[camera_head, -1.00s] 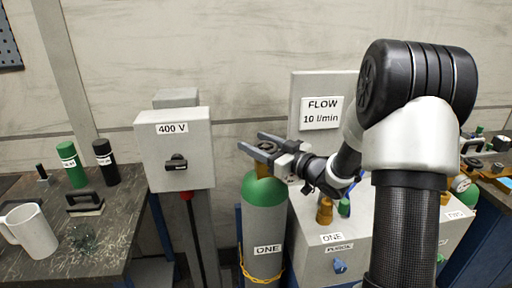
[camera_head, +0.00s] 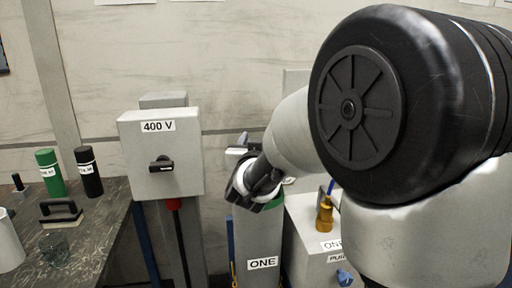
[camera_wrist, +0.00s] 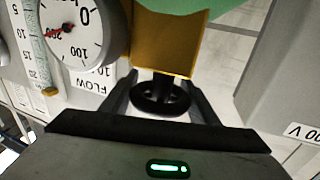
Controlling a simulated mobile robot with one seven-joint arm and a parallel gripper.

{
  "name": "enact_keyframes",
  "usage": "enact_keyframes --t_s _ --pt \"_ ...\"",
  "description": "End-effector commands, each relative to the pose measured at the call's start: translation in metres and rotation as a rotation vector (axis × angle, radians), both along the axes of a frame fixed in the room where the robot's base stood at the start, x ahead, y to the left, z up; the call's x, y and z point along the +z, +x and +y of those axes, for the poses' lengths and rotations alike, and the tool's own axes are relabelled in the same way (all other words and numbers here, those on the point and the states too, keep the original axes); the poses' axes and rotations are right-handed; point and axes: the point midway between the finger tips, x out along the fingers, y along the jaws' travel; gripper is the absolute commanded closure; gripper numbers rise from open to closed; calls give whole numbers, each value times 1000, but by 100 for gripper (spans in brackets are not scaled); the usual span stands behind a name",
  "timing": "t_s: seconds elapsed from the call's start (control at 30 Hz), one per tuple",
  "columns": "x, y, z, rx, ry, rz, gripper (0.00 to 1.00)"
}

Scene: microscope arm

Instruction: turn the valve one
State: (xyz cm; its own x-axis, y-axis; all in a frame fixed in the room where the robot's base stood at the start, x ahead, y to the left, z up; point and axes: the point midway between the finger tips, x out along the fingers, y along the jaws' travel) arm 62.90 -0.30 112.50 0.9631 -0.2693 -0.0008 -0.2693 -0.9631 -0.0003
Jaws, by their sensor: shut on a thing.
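The gas cylinder labelled ONE (camera_head: 258,236) stands upright behind my arm, its green shoulder partly covered by my wrist. Its valve has a brass-coloured body (camera_wrist: 168,40) and a black round handwheel (camera_wrist: 160,101) in the wrist view. My gripper (camera_wrist: 160,88) has one finger on each side of the handwheel and is shut on it. In the head view my gripper (camera_head: 243,146) is at the cylinder's top, and my own wrist hides the handwheel there.
A dial gauge (camera_wrist: 78,28) sits close on the left in the wrist view. The grey 400 V box (camera_head: 162,155) stands left of the cylinder. A grey cabinet with a brass fitting (camera_head: 325,214) is on the right. A dark bench (camera_head: 98,222) is at the left.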

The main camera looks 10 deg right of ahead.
Motion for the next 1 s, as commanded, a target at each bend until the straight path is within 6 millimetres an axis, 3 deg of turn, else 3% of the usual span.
enact_keyframes --t_s 0.5,1.0 --pt "2 -4 -8 -345 -4 3 68" --pt "1 -6 -12 -415 -2 -1 68"
